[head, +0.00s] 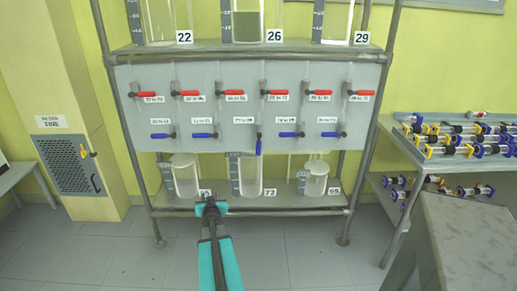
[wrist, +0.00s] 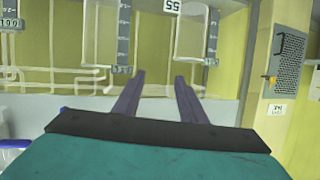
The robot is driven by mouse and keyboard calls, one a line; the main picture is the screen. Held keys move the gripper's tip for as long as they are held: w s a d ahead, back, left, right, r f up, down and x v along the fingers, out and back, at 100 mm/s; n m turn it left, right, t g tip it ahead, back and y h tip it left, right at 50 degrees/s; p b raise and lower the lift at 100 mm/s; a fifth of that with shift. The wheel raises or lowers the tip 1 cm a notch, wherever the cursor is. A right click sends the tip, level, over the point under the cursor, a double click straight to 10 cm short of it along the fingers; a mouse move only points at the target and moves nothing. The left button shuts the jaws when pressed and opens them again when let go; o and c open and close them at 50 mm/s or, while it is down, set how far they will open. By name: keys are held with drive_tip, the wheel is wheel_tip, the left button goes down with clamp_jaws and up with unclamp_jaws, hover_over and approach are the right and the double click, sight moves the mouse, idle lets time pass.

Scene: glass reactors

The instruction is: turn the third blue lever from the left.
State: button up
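Several blue levers sit in the lower row of the grey panel (head: 225,113) in the head view. The third blue lever from the left (head: 258,146) hangs straight down. The first (head: 160,136), second (head: 203,135), fourth (head: 290,134) and fifth (head: 330,133) lie horizontal. My gripper (head: 210,203) is below and left of the third lever, around the height of the bottom shelf, apart from it. In the wrist view my gripper (wrist: 160,76) has its two fingers apart with nothing between them. Blue parts show at that view's lower left; which levers they are I cannot tell.
Red levers (head: 232,92) form a row above. Glass cylinders (head: 250,176) stand on the bottom shelf (head: 228,204) behind my gripper. A filter cabinet (head: 75,165) stands left. A rack of coloured parts (head: 455,145) and a grey block (head: 465,245) stand right. The floor in front is clear.

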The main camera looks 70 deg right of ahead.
drive_tip(key=s+d+r+m+g+h, duration=0.1)
drive_tip(key=s+d+r+m+h, duration=0.15)
drive_tip(key=s+d+r, duration=0.45)
drive_tip(key=m+g+h, duration=0.2)
drive_tip(key=g+h, duration=0.1)
approach(258, 149)
drive_tip(key=w+v, duration=0.1)
drive_tip(key=v, duration=0.1)
drive_tip(key=shift+s+a+f+n+p, duration=0.1)
drive_tip(key=shift+s+n+p, duration=0.1)
drive_tip(key=shift+s, duration=0.1)
drive_tip(key=shift+s+a+n+p, duration=0.1)
drive_tip(key=shift+s+a+p, duration=0.1)
drive_tip(key=shift+s, duration=0.15)
drive_tip(key=shift+d, duration=0.15)
drive_tip(key=shift+p+x, duration=0.8)
drive_tip(key=shift+x, duration=6.05)
